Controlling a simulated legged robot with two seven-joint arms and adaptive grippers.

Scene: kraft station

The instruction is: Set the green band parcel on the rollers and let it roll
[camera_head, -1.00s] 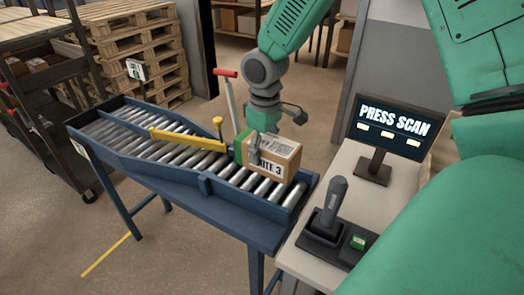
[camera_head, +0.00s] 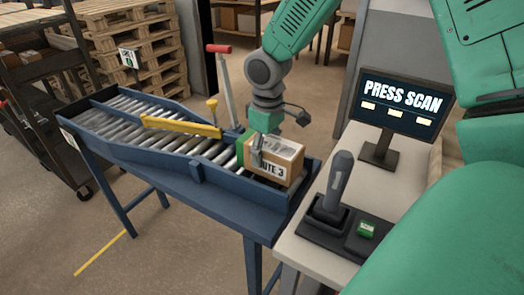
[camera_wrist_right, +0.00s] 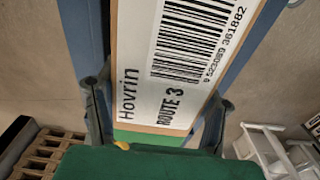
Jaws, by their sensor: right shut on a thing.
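The green band parcel (camera_head: 277,160) is a brown box with a white "ROUTE 3" label and a green band at its left end. My right gripper (camera_head: 257,150) is shut on it from above. The parcel is upright, low over the right end of the rollers (camera_head: 208,147), between the blue side rails; I cannot tell whether its underside touches them. In the right wrist view the label of the parcel (camera_wrist_right: 185,60) fills the middle, between the two fingers of my right gripper (camera_wrist_right: 158,100). My left gripper is out of view.
A yellow bar (camera_head: 180,126) crosses the rollers left of the parcel. A yellow-knobbed post (camera_head: 212,110) and a red-handled lever (camera_head: 222,70) stand beyond it.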

